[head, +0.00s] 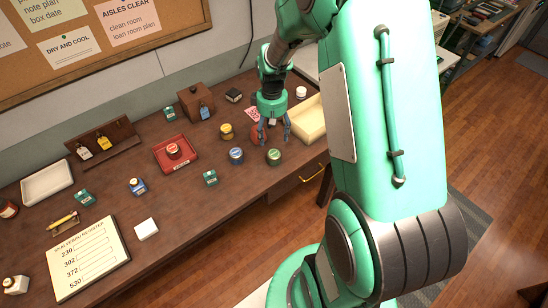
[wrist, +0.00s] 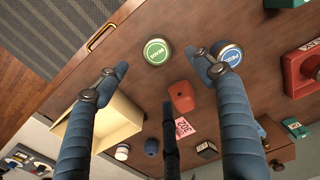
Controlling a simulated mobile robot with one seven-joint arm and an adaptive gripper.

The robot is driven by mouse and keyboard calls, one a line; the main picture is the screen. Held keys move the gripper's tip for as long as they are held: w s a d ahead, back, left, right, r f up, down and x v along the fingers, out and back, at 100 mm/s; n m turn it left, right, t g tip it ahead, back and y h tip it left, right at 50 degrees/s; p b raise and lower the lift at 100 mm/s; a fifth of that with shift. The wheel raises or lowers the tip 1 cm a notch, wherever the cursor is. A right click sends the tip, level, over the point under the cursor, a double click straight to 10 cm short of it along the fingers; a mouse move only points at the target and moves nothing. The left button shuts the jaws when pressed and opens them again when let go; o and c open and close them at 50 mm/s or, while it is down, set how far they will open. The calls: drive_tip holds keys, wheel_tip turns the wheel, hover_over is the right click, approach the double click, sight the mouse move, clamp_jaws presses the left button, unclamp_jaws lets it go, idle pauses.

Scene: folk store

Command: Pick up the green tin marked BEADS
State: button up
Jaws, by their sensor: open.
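The green tin (head: 274,157), round with a green lid, stands upright on the brown counter near its front edge. In the wrist view its lid (wrist: 157,52) shows small upside-down lettering that seems to read BEADS. My gripper (head: 273,139) is open and empty above the counter, just behind the tin in the head view. In the wrist view the spread fingers (wrist: 159,66) flank the tin's place in the picture, and it appears apart from them. A blue-lidded tin (head: 237,155) stands to its left; it also shows in the wrist view (wrist: 227,52).
A reddish block-like object (wrist: 181,97) and a pink tag (wrist: 182,127) lie near the gripper. A cream tray (head: 309,121) is to its right. A yellow tin (head: 226,131) and a red tray (head: 192,160) are to the left. Bare counter surrounds the green tin.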

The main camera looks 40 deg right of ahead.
sight(273, 152)
wheel_tip(273, 152, down, 8)
drive_tip(key=shift+r+b, duration=0.1)
drive_tip(key=shift+b, duration=0.4)
drive_tip(key=shift+s+d+f+b, duration=0.1)
drive_tip(key=shift+f+b, duration=0.15)
drive_tip(key=shift+f, duration=1.05)
drive_tip(key=shift+d+f+b, duration=0.1)
drive_tip(key=shift+f+b, duration=0.15)
drive_tip(key=shift+f, duration=1)
drive_tip(key=c, duration=1.4)
drive_tip(key=shift+r, duration=0.8)
wheel_tip(273, 152, up, 2)
drive_tip(key=shift+r+p, duration=0.2)
drive_tip(key=shift+p, duration=0.25)
drive_tip(key=s+a, duration=0.3)
drive_tip(key=s, duration=0.4)
drive_tip(key=s+a+r+p, duration=0.1)
drive_tip(key=s+a, duration=0.2)
drive_tip(key=s, duration=0.4)
drive_tip(key=shift+s+a, duration=0.2)
drive_tip(key=shift+s, duration=0.2)
